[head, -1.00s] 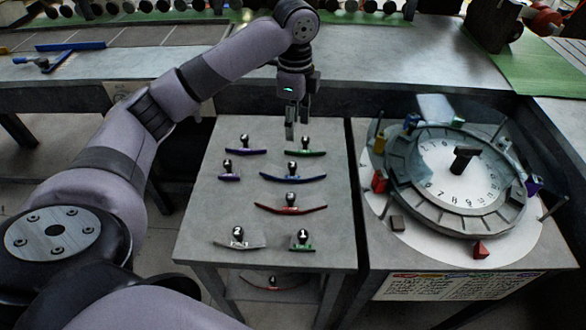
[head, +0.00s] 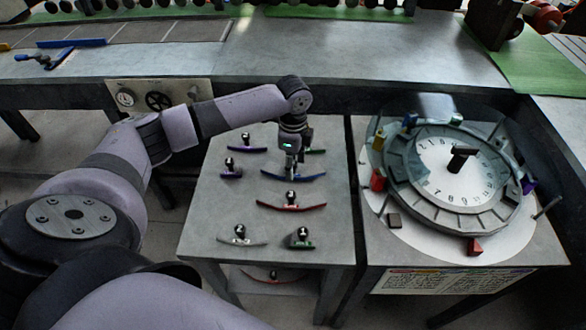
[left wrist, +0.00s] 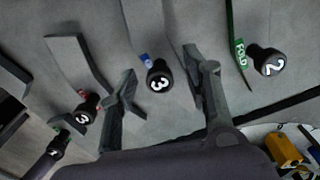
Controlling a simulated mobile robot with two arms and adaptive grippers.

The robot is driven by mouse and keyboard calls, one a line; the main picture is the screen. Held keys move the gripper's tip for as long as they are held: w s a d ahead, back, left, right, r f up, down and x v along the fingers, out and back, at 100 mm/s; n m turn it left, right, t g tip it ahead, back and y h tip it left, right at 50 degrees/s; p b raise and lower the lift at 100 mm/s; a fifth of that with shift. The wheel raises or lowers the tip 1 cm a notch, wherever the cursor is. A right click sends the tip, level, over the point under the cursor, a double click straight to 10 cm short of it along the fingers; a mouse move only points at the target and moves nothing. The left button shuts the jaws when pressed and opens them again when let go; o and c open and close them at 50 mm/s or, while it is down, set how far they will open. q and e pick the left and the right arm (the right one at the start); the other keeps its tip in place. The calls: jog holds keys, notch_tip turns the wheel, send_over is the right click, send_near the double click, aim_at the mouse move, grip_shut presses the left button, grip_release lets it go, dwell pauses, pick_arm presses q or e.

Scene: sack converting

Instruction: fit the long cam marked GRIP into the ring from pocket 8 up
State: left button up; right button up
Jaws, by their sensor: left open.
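My left gripper (head: 291,176) is open and points down at the long blue-edged cam (head: 315,177) on the small grey table. The grey pocketed ring (head: 425,215) sits on the right-hand table around a white numbered dial (head: 440,175). Pocket 8 cannot be made out clearly. My right gripper is out of view.
In the left wrist view a green FOLD tag (left wrist: 240,50) shows to the right. Small coloured blocks, one red (head: 474,246), surround the ring.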

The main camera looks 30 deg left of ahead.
pick_arm(q)
jog(key=shift+f, duration=0.25)
jog(key=shift+c, duration=0.4)
grip_shut()
